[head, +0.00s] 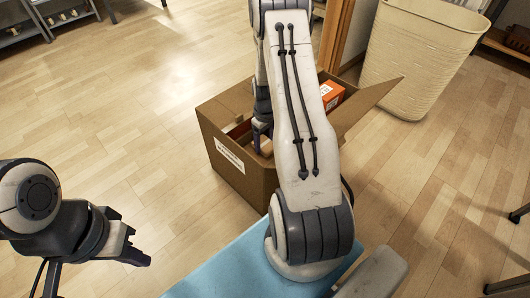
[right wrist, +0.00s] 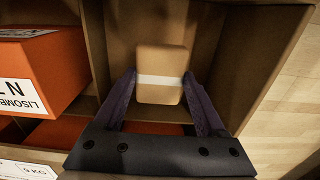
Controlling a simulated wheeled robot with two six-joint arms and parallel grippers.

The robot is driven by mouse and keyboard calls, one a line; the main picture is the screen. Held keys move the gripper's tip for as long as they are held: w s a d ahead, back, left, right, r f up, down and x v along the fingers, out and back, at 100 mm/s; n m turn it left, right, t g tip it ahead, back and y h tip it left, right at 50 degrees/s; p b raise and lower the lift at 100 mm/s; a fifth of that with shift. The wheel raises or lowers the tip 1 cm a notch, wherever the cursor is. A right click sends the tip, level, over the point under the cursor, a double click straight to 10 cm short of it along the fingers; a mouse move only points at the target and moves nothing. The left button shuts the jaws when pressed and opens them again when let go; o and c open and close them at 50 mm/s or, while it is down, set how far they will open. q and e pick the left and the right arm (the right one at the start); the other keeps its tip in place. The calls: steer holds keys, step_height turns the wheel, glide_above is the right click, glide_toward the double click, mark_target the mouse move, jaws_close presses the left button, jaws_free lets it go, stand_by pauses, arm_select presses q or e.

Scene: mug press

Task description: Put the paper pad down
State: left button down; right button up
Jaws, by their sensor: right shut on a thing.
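The paper pad (right wrist: 160,62) is a tan block with a white band around it. In the right wrist view it sits between the two dark fingers of my right gripper (right wrist: 160,78), which is shut on it. Behind it are the brown inner walls of the cardboard box (head: 220,165). In the head view the right gripper (head: 262,135) is at the box opening, partly hidden by my own arm; a small tan part of the pad (head: 267,149) shows there. I cannot tell whether the pad touches the box floor. My left gripper (head: 138,252) is empty, away from the box at lower left.
Orange-and-white cartons (right wrist: 40,70) lie in the box beside the pad; one also shows in the head view (head: 331,95). A box flap (head: 375,98) sticks out right. A cream bin (head: 415,60) stands behind. The wooden floor at left is clear.

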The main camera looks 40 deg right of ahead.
mark_target(265, 144)
step_height(265, 144, down, 4)
steer(key=shift+f+b, duration=0.25)
steer(key=shift+b, duration=0.75)
steer(key=shift+r, duration=0.1)
steer(key=o, duration=1.2)
steer(key=shift+o, duration=0.2)
